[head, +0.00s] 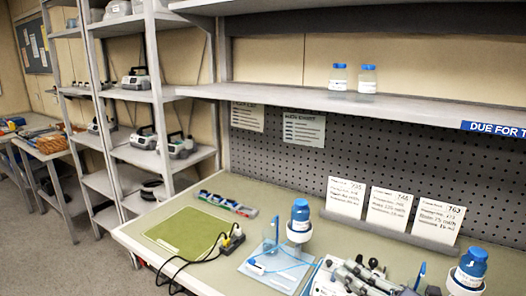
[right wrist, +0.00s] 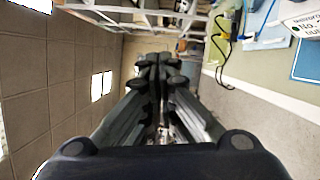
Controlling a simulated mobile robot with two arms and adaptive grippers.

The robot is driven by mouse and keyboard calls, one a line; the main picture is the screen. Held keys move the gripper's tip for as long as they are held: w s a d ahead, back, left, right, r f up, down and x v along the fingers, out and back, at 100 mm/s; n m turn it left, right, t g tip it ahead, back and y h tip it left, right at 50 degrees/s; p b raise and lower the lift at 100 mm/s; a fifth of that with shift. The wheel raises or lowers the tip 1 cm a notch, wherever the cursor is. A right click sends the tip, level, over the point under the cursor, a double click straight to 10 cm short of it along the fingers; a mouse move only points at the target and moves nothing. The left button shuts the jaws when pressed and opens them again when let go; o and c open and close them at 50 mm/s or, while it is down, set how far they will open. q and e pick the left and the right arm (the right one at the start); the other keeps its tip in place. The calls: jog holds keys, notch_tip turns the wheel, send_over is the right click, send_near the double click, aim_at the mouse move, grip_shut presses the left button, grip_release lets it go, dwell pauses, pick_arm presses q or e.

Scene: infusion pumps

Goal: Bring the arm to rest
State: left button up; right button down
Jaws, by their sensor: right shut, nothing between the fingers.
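My right gripper (right wrist: 158,66) points away from the camera in the right wrist view. Its dark fingers are together, with nothing between them. It appears clear of the bench, which lies to the right in that view. My left gripper is not in view.
The bench (head: 150,228) holds a green mat (head: 187,232), a blue-capped bottle (head: 300,215) and another (head: 470,266), a pale tray (head: 254,265) with blue tubing, and a grey-white device (head: 352,277). Cards (head: 388,209) stand behind. A shelf (head: 300,96) overhangs; the floor (head: 60,250) at left is clear.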

jog(key=s+d+f+m+h, duration=0.2)
jog(key=f+m+h, duration=0.2)
jog(key=m, duration=0.3)
jog(key=s+d+f+m+g+h, duration=0.1)
jog(key=s+d+f+m+h, duration=0.1)
jog(key=f+m+h, duration=0.3)
jog(key=s+d+f+m+h, duration=0.2)
jog(key=d+f+m+h, duration=0.2)
jog(key=f+m, duration=0.3)
jog(key=shift+s+d+m+g+h, duration=0.2)
jog(key=shift+m+g+h, duration=0.2)
jog(key=shift+m, duration=0.5)
jog(key=s+a+f+m+g+y, duration=0.1)
jog(key=s+a+f+m+g, duration=0.3)
jog(key=s, duration=0.6)
jog(key=s+a+f+m+g+y, duration=0.1)
jog(key=s+a+f+g, duration=0.1)
jog(key=s+f+g, duration=0.45)
jog(key=s+f, duration=0.2)
jog(key=f, duration=1.2)
jog(key=s+f, duration=0.2)
jog(key=f, duration=1.1)
jog(key=s+d+f+g, duration=0.1)
jog(key=s+d+f, duration=0.2)
jog(key=s+f, duration=1.2)
jog(key=shift+s+f, duration=0.4)
jog(key=shift+s, duration=0.6)
